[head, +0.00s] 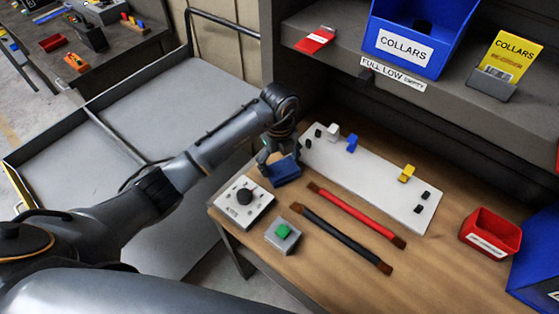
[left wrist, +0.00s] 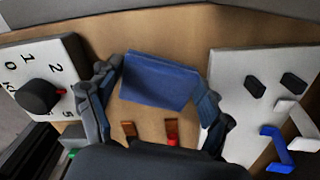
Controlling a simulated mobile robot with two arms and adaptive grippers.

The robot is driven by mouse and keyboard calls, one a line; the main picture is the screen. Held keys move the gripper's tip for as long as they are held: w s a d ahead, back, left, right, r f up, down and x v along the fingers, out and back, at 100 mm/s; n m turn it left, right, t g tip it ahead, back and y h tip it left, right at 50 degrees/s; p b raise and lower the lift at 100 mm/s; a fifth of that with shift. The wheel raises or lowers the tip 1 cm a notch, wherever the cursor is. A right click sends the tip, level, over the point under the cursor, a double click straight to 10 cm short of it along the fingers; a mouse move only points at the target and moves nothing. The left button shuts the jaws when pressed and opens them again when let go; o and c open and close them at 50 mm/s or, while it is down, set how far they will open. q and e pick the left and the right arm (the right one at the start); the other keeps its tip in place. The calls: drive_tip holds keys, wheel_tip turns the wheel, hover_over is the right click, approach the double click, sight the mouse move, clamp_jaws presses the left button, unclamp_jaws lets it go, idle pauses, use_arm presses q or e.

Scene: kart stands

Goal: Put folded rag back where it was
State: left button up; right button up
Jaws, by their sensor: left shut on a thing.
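The folded rag (head: 285,170) is dark blue and is at the left end of the wooden bench, between the dial box and the white board. My left gripper (head: 279,160) is shut on it. In the left wrist view the rag (left wrist: 158,80) spans between the two fingers of the gripper (left wrist: 153,92). I cannot tell whether the rag touches the bench top. My right gripper is not in view.
A dial box (head: 243,202) and a green-button box (head: 283,235) stand near the bench's front edge. A white board (head: 375,190) with small clips lies behind red (head: 355,215) and black (head: 340,238) cables. A red bin (head: 490,233) stands right. A shelf (head: 345,70) overhangs the back.

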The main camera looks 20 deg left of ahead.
sight(280, 165)
use_arm(q)
drive_tip(key=o, duration=1.2)
drive_tip(key=shift+c, duration=0.2)
drive_tip(key=shift+r, duration=0.1)
wheel_tip(280, 165, up, 7)
drive_tip(key=shift+f+b, duration=0.1)
drive_tip(key=shift+b, duration=0.65)
drive_tip(key=shift+r, duration=0.4)
